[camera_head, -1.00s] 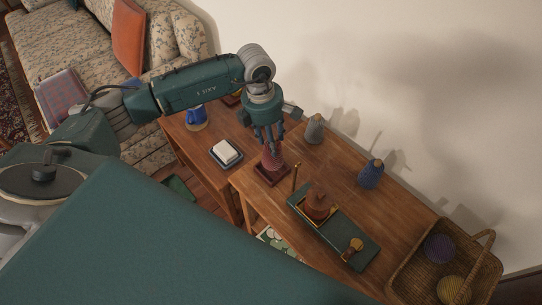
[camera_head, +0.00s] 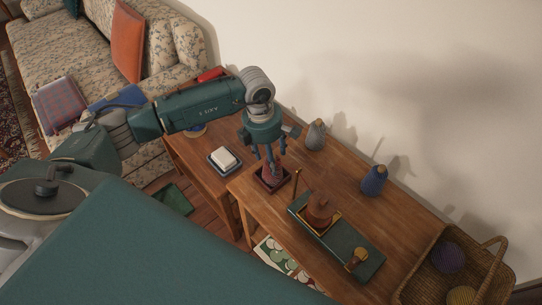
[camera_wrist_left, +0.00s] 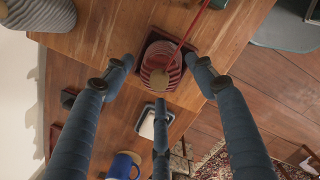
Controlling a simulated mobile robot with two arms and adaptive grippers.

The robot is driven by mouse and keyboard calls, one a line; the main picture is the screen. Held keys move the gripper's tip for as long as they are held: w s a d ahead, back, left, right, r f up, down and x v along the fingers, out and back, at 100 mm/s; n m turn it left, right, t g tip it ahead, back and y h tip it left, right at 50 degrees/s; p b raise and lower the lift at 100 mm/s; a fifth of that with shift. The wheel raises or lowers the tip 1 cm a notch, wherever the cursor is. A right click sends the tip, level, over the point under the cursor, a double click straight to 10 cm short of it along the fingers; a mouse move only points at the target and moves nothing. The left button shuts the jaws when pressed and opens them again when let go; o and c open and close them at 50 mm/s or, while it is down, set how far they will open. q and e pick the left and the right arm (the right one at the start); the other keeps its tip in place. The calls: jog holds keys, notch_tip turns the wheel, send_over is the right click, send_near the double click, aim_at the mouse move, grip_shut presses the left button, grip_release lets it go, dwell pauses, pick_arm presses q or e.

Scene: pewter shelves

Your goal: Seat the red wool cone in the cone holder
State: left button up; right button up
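The red wool cone (camera_wrist_left: 160,58) has ribbed windings and a tan tip. It stands in the dark red square cone holder (camera_wrist_left: 189,58) on the wooden table, seemingly upright; its underside is hidden. In the head view the cone (camera_head: 270,174) is partly covered by fingers above the holder (camera_head: 263,186). My left gripper (camera_head: 269,156) is over the cone. In the wrist view its three fingers (camera_wrist_left: 161,78) are spread around the cone, with gaps visible beside it. My right gripper is not in view.
A grey cone (camera_head: 315,135) and a blue cone (camera_head: 373,181) stand behind. A white block on a tray (camera_head: 224,160) is left; a wicker basket (camera_head: 421,277) is far right.

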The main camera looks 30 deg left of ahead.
pick_arm(q)
jog(key=shift+r, duration=0.1)
notch_tip(320, 180, up, 12)
jog(key=a+p, duration=0.1)
jog(key=p, duration=0.7)
jog(key=shift+s, duration=0.45)
jog(key=shift+a, duration=0.1)
